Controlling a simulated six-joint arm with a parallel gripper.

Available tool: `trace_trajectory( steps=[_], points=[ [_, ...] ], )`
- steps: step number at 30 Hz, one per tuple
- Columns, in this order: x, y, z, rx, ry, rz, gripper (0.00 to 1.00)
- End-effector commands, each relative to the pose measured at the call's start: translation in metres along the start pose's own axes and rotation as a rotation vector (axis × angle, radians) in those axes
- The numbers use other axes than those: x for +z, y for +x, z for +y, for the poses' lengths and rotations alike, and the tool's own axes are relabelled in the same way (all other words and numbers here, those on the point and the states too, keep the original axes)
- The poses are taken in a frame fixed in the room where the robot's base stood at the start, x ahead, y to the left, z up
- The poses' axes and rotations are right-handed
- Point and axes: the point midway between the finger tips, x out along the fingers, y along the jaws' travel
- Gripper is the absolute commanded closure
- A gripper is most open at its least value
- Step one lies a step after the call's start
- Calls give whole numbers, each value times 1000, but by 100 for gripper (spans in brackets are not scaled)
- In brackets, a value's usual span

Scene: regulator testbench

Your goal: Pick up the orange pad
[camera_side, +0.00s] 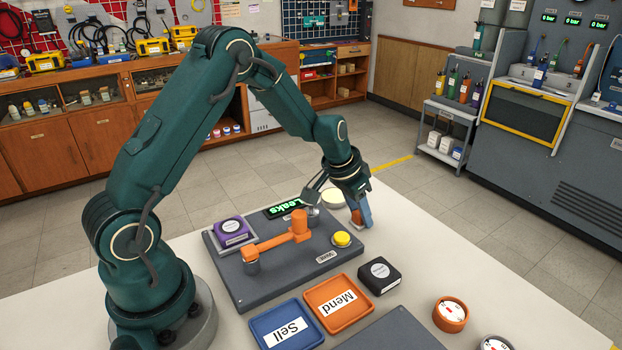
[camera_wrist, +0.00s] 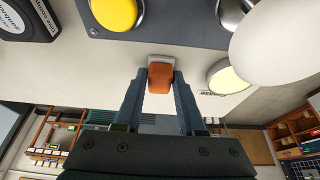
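The orange pad (camera_wrist: 160,78) is between my fingertips in the wrist view and fills the space between them. A light grey piece (camera_wrist: 163,59) shows at its far end. In the side view the orange pad (camera_side: 356,216) shows beside a blue finger, low over the white table beyond the testbench plate. My gripper (camera_side: 361,214) points down there; its fingers (camera_wrist: 160,76) look shut on the pad in the wrist view. Whether the pad touches the table cannot be told.
The dark plate (camera_side: 268,284) carries a yellow button (camera_side: 341,239), an orange pipe piece (camera_side: 277,240) and a purple block (camera_side: 232,232). A round cream disc (camera_side: 333,197) lies behind. Blue Sell (camera_side: 258,325) and orange Mend (camera_side: 313,300) trays stand in front.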

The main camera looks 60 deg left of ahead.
Motion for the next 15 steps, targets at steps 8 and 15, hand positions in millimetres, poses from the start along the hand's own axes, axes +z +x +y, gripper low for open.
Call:
trace_trajectory(
  steps=[8, 15],
  points=[
    [0, -1, 0, 0, 0, 1, 100],
    [-8, -18, 0, -1, 2, 6, 100]
  ],
)
